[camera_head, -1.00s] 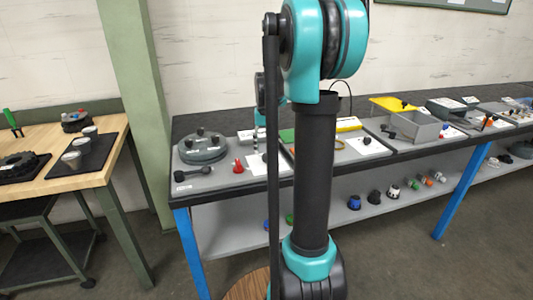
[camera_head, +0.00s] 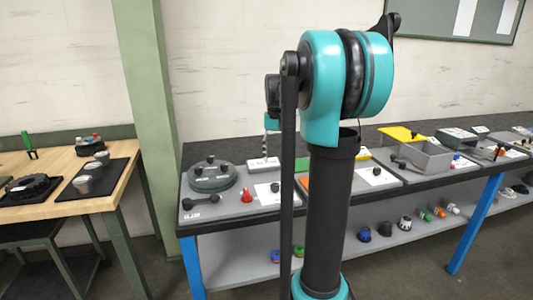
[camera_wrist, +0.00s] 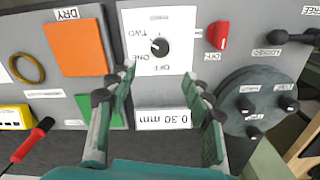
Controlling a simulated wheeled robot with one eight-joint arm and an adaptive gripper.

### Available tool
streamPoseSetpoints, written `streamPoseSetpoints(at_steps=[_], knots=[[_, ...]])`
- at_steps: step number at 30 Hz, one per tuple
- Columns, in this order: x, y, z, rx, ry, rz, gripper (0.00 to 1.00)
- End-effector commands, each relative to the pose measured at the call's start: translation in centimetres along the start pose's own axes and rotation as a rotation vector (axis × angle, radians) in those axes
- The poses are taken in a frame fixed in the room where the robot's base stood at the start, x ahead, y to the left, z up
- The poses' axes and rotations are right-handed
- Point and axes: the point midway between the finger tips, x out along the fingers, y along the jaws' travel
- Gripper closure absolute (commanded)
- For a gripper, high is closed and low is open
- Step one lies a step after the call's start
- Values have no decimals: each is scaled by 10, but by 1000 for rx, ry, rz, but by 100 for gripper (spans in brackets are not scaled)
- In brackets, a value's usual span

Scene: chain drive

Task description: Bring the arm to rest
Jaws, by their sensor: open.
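My gripper (camera_wrist: 158,130) shows in the wrist view with its two fingers spread apart and nothing between them. It hangs above a grey board with a white dial panel (camera_wrist: 158,42) and a "0.30 mm" label (camera_wrist: 165,118). In the head view my teal and black arm stands upright in front of the bench, and the arm hides the gripper's fingers there.
The long dark-topped bench (camera_head: 420,183) carries a round grey device (camera_head: 212,177), a red knob (camera_head: 247,195), a grey bin (camera_head: 424,157) and a yellow tray (camera_head: 400,133). Several coloured parts lie on its lower shelf. A wooden table (camera_head: 60,165) stands left, beside a green post (camera_head: 150,90).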

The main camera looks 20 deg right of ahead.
Motion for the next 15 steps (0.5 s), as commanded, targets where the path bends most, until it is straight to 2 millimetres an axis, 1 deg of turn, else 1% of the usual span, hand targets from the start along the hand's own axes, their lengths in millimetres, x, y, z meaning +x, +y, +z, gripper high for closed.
streamPoseSetpoints(at_steps=[3, 5, 8, 11, 12, 14, 15], knots=[[2, 0, 2, -2, 3, 0, 49], [7, -2, 7, -9, 11, -2, 49], [27, -6, 28, -32, 44, -6, 49], [59, -12, 63, -73, 98, -13, 49], [74, -14, 80, -90, 124, -17, 49], [98, -16, 106, -118, 163, -23, 49], [113, -17, 124, -136, 189, -26, 49]])
